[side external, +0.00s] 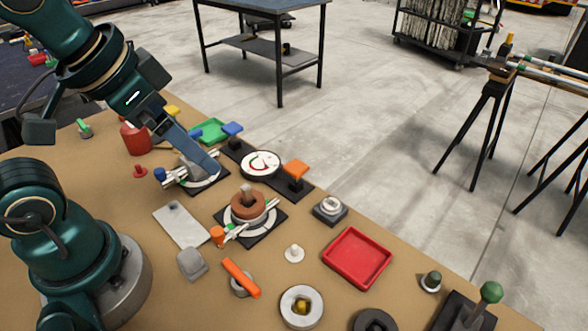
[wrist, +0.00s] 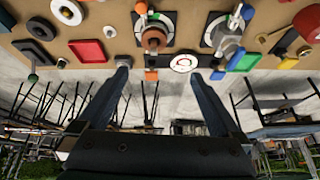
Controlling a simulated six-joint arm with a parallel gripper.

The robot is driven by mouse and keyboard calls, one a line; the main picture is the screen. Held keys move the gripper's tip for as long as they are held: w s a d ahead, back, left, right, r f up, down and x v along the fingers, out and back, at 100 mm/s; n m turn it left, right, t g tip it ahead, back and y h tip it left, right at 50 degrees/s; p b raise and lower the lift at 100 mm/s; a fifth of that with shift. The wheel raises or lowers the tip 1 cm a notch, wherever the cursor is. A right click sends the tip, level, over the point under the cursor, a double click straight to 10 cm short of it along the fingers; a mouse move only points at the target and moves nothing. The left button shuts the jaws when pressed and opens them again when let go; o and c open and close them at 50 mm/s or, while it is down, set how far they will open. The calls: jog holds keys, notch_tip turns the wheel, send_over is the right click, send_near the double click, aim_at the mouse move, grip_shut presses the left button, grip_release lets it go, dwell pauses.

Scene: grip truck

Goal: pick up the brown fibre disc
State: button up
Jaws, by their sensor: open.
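The brown fibre disc (side external: 248,206) appears to be the thick reddish-brown round piece on a white round plate with a black square base, mid-table. A grey post shows at its centre. The disc also shows in the wrist view (wrist: 154,38), at top centre, beyond my fingertips. My gripper (side external: 211,166) is above the table, up and left of the disc, near a similar grey fixture. In the wrist view my gripper (wrist: 160,72) has its two blue-grey fingers wide apart with nothing between them. In the side view the fingers overlap, so their gap is hidden.
An orange-knobbed rod (side external: 219,237) lies beside the disc. A grey fixture (side external: 198,174) stands behind it, and a black strip with an orange paddle (side external: 295,171) lies beyond. A red tray (side external: 356,259) and a white peg (side external: 294,253) are to the right, and a pale plate (side external: 181,225) to the left.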

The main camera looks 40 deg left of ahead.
aim_at(250, 192)
jog(key=w+f+g, duration=0.1)
jog(key=w+f, duration=0.1)
jog(key=f, duration=0.1)
jog(key=w+d+f+m+g, duration=0.1)
jog(key=w+f+g, duration=0.1)
jog(key=w+f, duration=0.1)
jog(key=w+f+m+g, duration=0.1)
jog(key=w+f+g, duration=0.1)
jog(key=shift+w+d+f, duration=0.3)
jog(key=shift+w+f, duration=0.05)
jog(key=shift+f, duration=0.05)
jog(key=shift+s+f, duration=0.1)
jog(key=shift+f, duration=2.55)
jog(key=c, duration=1.4)
jog(key=shift+o, duration=0.2)
jog(key=shift+r, duration=0.1)
